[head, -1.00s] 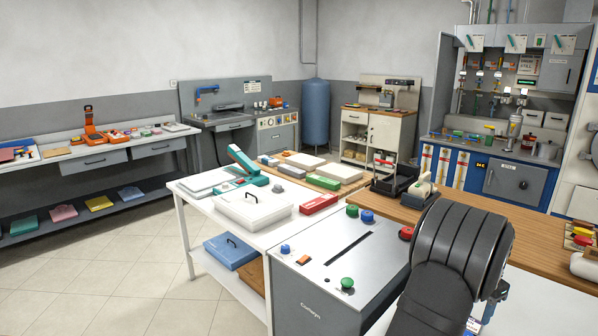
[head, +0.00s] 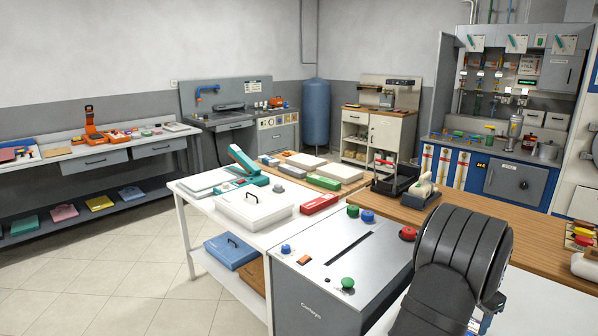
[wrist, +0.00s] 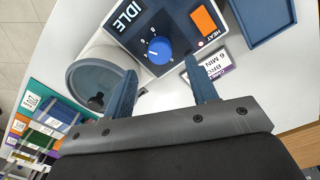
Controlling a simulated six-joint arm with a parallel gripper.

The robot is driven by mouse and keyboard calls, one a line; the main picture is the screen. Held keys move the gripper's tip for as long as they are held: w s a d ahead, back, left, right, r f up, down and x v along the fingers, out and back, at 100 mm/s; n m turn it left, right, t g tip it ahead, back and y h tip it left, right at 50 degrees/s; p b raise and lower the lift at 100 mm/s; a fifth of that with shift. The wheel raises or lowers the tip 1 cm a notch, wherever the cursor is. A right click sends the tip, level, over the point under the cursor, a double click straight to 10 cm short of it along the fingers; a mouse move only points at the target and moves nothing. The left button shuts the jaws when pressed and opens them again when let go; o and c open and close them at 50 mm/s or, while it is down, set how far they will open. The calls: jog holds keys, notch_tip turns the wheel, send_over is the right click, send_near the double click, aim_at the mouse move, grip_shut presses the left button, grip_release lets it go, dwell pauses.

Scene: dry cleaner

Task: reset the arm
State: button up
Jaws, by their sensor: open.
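My gripper (wrist: 163,92) shows in the wrist view with two blue fingers spread apart and nothing between them. The fingers appear apart from the knob. In the head view my dark arm fills the lower right, and the gripper itself is not visible there.
In the wrist view a round clear-fronted drum (wrist: 97,80), a blue tray (wrist: 262,18) and several coloured labelled items (wrist: 45,125) surround the panel. In the head view a grey console (head: 335,275) and a wooden counter (head: 530,235) lie near my arm.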

notch_tip(320, 180, down, 6)
jog(key=shift+s+r, duration=0.1)
jog(key=shift+r, duration=0.15)
jog(key=shift+f, duration=0.1)
jog(key=n, duration=0.4)
jog(key=shift+n, duration=0.3)
jog(key=n, duration=0.4)
jog(key=shift+n, duration=0.3)
jog(key=n, duration=0.4)
jog(key=shift+n, duration=0.3)
jog(key=shift+n+t, duration=0.3)
jog(key=shift+n, duration=1.7)
jog(key=shift+o, duration=0.2)
